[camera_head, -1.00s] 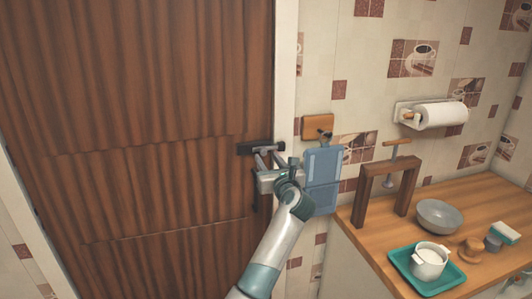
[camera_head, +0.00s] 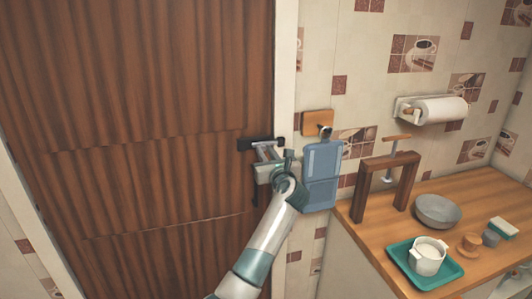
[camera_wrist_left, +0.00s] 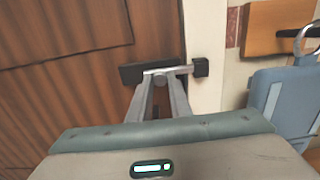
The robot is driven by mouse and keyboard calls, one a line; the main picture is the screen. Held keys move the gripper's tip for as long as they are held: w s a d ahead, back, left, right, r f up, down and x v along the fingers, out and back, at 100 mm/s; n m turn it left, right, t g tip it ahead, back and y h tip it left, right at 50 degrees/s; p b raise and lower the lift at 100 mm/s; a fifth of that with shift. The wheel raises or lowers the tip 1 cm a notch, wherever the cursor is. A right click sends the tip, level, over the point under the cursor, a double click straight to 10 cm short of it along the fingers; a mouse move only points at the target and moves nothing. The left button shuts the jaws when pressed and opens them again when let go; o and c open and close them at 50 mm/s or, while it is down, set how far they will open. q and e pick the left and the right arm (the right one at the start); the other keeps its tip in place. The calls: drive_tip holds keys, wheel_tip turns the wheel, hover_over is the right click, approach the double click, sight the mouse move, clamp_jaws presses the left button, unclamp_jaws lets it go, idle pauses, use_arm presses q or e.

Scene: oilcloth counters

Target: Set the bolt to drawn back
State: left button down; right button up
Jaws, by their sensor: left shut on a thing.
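The bolt has a dark plate (camera_head: 246,145) on the brown door's edge. In the left wrist view its silver rod (camera_wrist_left: 182,70) runs from the dark plate (camera_wrist_left: 131,74) to the black keeper (camera_wrist_left: 201,67) on the white frame and appears to meet it. The keeper also shows in the head view (camera_head: 279,143). My left gripper (camera_head: 263,150) is at the bolt, its fingers closed in around the small round knob under the rod in the left wrist view (camera_wrist_left: 160,80). The fingertips partly hide the knob. My right gripper is not in view.
A blue hanging board (camera_head: 322,175) on a wooden wall hook (camera_head: 317,123) is close right of my left wrist. The wooden counter (camera_head: 480,205) holds a wooden press frame (camera_head: 358,195), a grey bowl (camera_head: 437,211) and a teal tray (camera_head: 443,279) with a white pot.

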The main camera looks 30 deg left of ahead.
use_arm(q)
drive_tip(key=s+a+p, duration=0.1)
drive_tip(key=s+a, duration=0.2)
drive_tip(key=shift+s, duration=0.2)
drive_tip(key=c, duration=1.8)
unclamp_jaws()
drive_tip(key=shift+o, duration=0.9)
drive_tip(key=shift+s+a, duration=0.15)
drive_tip(key=shift+s, duration=0.05)
drive_tip(key=shift+d, duration=0.2)
